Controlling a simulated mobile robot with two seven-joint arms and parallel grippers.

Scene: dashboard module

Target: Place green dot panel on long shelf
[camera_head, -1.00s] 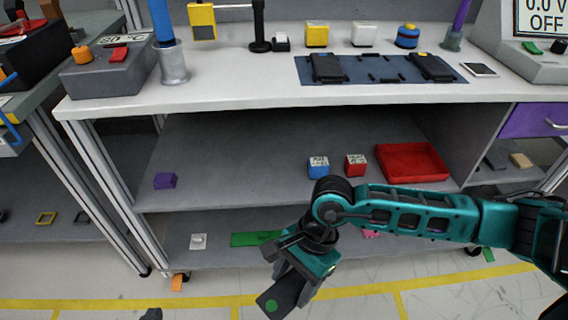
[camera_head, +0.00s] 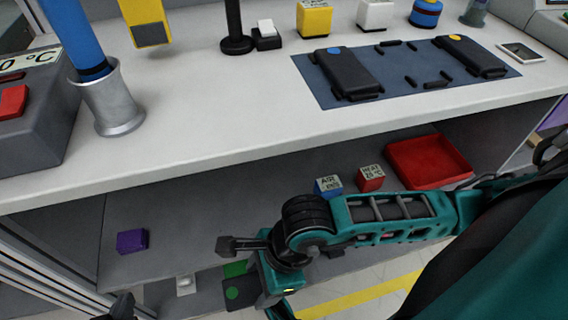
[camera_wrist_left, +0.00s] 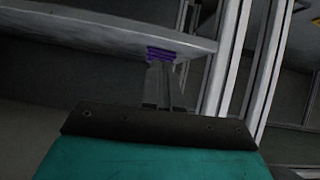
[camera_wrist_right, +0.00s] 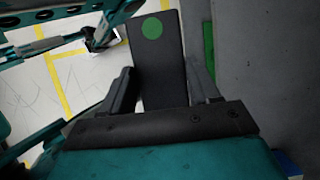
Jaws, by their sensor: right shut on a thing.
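My right gripper (camera_head: 268,288) is shut on a dark flat panel (camera_head: 238,291) with a green dot. The panel is low, in front of the lower shelf (camera_head: 205,303). It also shows in the right wrist view (camera_wrist_right: 155,60), between the fingers, dot end outward. A green strip (camera_head: 235,268) lies on the lower shelf, partly hidden by the panel and gripper. The grey middle shelf (camera_head: 190,220) runs under the worktop. My left gripper (camera_wrist_left: 166,88) looks shut and empty in the left wrist view; its dark tip (camera_head: 122,306) shows at the head view's bottom left.
On the middle shelf are a purple cube (camera_head: 132,241), a blue cube (camera_head: 328,186), a red cube (camera_head: 370,178) and a red tray (camera_head: 428,160). The white worktop (camera_head: 220,110) above holds a blue mat (camera_head: 400,90) with two dark panels. A white object (camera_head: 185,285) lies on the lower shelf.

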